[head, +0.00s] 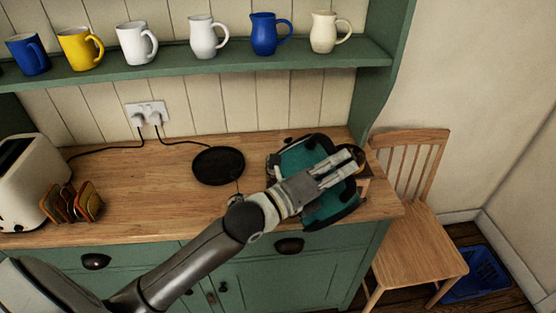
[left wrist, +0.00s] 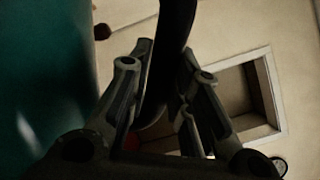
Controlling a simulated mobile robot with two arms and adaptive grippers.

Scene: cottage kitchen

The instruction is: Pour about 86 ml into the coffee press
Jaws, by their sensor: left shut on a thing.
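A teal kettle (head: 322,209) with black trim is at the right end of the wooden counter, partly hidden behind my left gripper (head: 335,172). It looks tilted. In the left wrist view, my left gripper (left wrist: 166,75) is shut around the kettle's black handle (left wrist: 177,40), with the teal body (left wrist: 40,90) at the left. A small dark, round thing with a brownish gleam (head: 356,153) shows just past the fingertips. It may be the coffee press, but it is mostly covered. I cannot see a spout, liquid or fill level. My right gripper is not in view.
A black round base (head: 218,165) with a cord lies on the counter (head: 150,205). A toaster (head: 30,178) and a toast rack (head: 72,202) stand at the left. Several mugs and jugs line the shelf (head: 180,68) above. A wooden chair (head: 415,235) stands at the right.

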